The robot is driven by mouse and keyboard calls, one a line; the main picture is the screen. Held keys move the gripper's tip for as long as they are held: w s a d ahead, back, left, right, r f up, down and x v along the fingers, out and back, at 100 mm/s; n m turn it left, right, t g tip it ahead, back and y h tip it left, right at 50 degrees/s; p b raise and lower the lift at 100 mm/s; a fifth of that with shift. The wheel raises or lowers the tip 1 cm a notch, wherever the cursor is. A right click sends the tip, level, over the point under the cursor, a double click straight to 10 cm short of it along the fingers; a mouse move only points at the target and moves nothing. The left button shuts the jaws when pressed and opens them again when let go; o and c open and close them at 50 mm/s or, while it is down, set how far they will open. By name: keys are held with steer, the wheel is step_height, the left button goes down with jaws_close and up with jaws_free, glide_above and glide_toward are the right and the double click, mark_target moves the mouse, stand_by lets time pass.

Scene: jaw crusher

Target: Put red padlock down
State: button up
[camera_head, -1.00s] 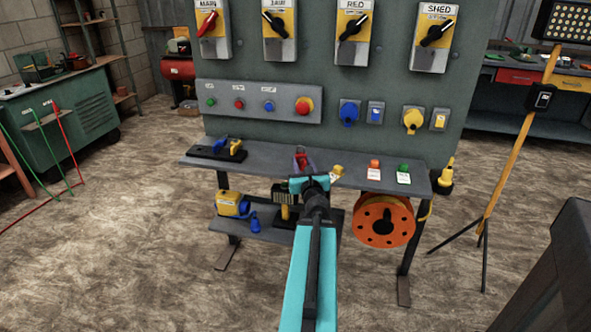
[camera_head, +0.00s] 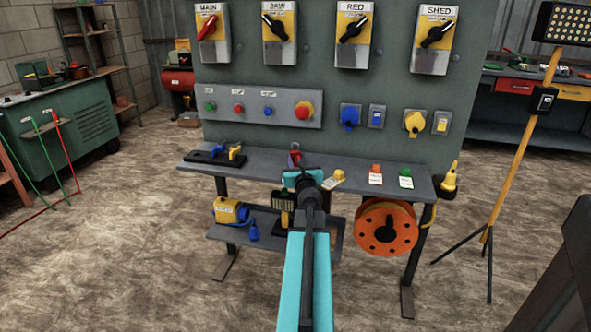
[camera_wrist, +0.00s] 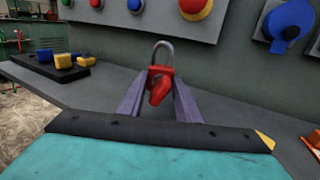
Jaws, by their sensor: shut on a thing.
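The red padlock (camera_wrist: 160,84) shows in the wrist view with its grey shackle pointing up. My gripper (camera_wrist: 160,95) is shut on it, one finger on each side of the red body. In the head view the padlock (camera_head: 295,158) is a small red shape just beyond my gripper (camera_head: 299,172), over the grey shelf (camera_head: 330,172) below the control panel. My gripper hides its lower part in the head view. I cannot tell whether the padlock touches the shelf.
A black holder (camera_head: 213,157) with blue and yellow items lies on the shelf at left. Yellow, orange and green tagged items, including the green one (camera_head: 405,172), lie to the right. The panel (camera_head: 330,115) rises behind. An orange reel (camera_head: 386,230) hangs below.

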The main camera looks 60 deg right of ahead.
steer(key=shift+w+d, duration=0.1)
steer(key=shift+w, duration=0.05)
steer(key=shift+w+d, duration=0.15)
steer(key=shift+d, duration=0.05)
steer(key=shift+w+d+f, duration=0.1)
steer(key=shift+w+f, duration=0.05)
steer(key=shift+f, duration=0.2)
steer(key=shift+f+b, duration=1.1)
steer(key=shift+f, duration=0.35)
steer(key=shift+f+b, duration=0.6)
steer(key=shift+b, duration=0.1)
steer(key=o, duration=0.9)
steer(key=shift+r, duration=0.15)
